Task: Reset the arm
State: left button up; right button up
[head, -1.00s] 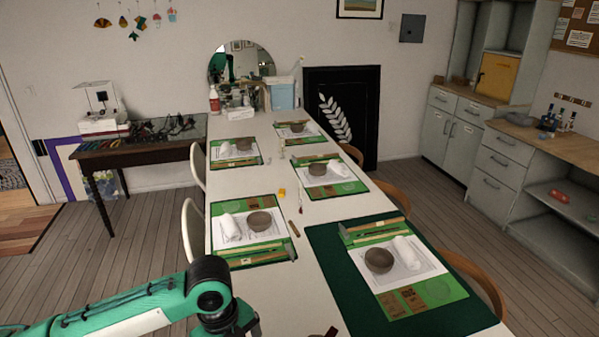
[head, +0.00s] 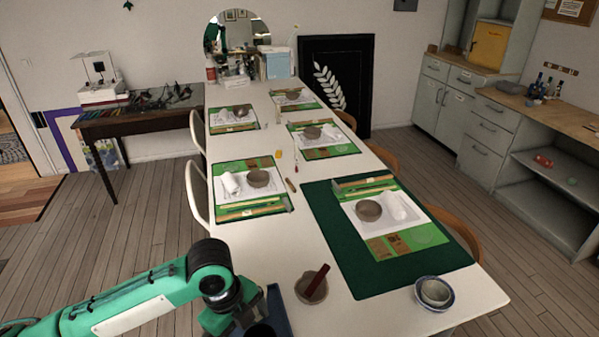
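My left arm (head: 120,305) is teal with a black joint and comes in from the lower left. It bends down over the near left corner of the long white table (head: 260,240). The gripper fingers at its end are below the picture edge. My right arm and gripper do not show. Close to the arm, on the near table, is a bowl (head: 303,292) with a dark red stick-like thing in it. A blue tray-like thing (head: 277,312) is partly hidden by the arm.
A blue-rimmed bowl (head: 435,292) stands at the near right corner. A dark green mat (head: 345,265) lies to its left and behind it. Several place settings with bowls and white rolled cloths line the table. Chairs (head: 196,195) stand along both sides.

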pick_arm(q)
jog(key=s+d+f+n+t+h, duration=0.2)
jog(key=s+d+n, duration=0.2)
jog(key=n, duration=0.1)
jog(key=s+a+f+n+t+y, duration=0.1)
jog(key=s+a+f+n+y, duration=0.1)
jog(key=s+a+f+n, duration=0.4)
jog(key=s+a+f+n+t+y, duration=0.1)
jog(key=s+a+f+n+y, duration=0.15)
jog(key=s+a+n, duration=0.6)
notch_tip(320, 180, down, 32)
jog(key=w+a+n+g, duration=0.1)
jog(key=w+n, duration=0.1)
jog(key=n, duration=0.1)
jog(key=s+a+f, duration=0.1)
jog(key=s+f, duration=0.8)
jog(key=s+a+f+g, duration=0.1)
jog(key=s+a+f, duration=0.1)
jog(key=s+f, duration=0.7)
jog(key=shift+s+a+f, duration=0.25)
jog(key=shift+s+f, duration=0.1)
jog(key=shift+s, duration=0.3)
